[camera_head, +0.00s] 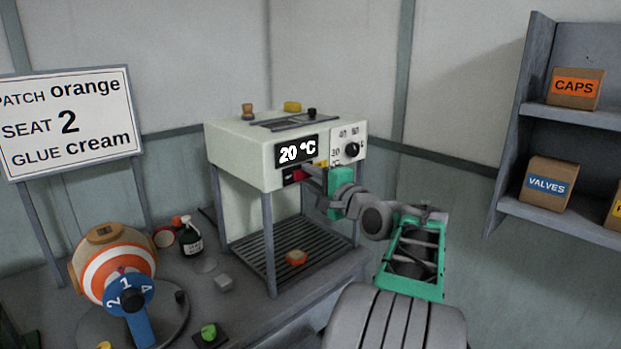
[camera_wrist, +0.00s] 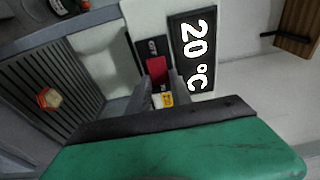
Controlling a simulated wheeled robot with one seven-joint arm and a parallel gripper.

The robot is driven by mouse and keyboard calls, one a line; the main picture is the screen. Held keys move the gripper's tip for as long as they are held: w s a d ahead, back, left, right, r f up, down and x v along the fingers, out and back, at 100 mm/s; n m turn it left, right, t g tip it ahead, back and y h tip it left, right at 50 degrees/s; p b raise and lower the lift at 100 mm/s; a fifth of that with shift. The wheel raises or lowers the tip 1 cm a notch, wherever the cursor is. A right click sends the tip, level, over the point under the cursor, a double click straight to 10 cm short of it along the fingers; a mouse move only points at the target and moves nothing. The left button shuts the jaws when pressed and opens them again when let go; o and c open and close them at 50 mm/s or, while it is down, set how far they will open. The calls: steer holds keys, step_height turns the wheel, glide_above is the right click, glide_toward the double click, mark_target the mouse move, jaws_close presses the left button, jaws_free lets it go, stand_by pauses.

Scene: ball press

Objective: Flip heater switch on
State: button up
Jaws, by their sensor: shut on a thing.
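The heater is a cream box on grey legs (camera_head: 240,160) in the head view. Its black display (camera_head: 296,151) reads 20 °C, and it shows large in the wrist view (camera_wrist: 193,50). Below the display is a dark switch plate with a red switch (camera_head: 297,175). In the wrist view the red switch (camera_wrist: 156,69) sits just beyond my fingertips. My gripper (camera_head: 313,174) is at the switch plate, and its fingers (camera_wrist: 158,92) are shut on the switch. The fingers partly hide the plate's lower end and its lettering.
A round dial (camera_head: 352,150) is right of the display. An orange piece (camera_head: 296,258) lies on the slatted rack under the heater. A striped ball in a press (camera_head: 112,262) and a dark bottle (camera_head: 190,238) stand left. Shelves with boxes (camera_head: 553,185) are right.

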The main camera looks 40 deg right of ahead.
jaws_close()
steer(key=n+y+p, duration=0.1)
steer(key=y, duration=0.1)
steer(key=n+y+p, duration=0.1)
steer(key=p, duration=0.1)
steer(key=shift+w+d+y, duration=0.15)
steer(key=shift+d+y, duration=0.2)
steer(key=shift+y, duration=0.05)
steer(key=o, duration=0.7)
jaws_free()
